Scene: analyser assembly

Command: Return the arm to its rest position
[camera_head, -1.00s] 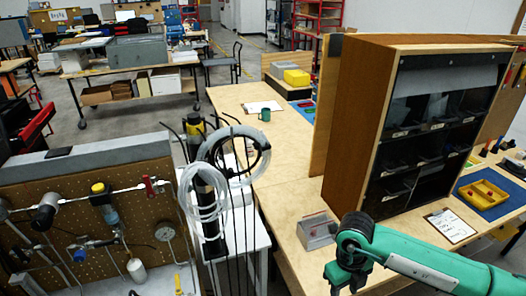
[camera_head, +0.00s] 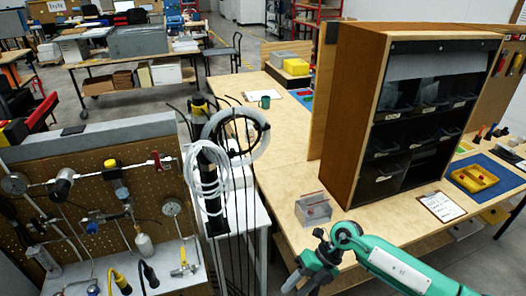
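My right arm, green with dark joints, comes in from the lower right corner. It bends at a joint just in front of the workbench, below a small clear box. My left arm and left gripper are not in view either. I see nothing held.
The workbench (camera_head: 283,165) carries a brown cabinet (camera_head: 345,115) with dark bins, the clear box (camera_head: 313,209), a clipboard (camera_head: 441,206) and a yellow tray (camera_head: 474,179). A pegboard panel (camera_head: 95,185) with gauges and valves stands left, beside coiled white tubing (camera_head: 207,185).

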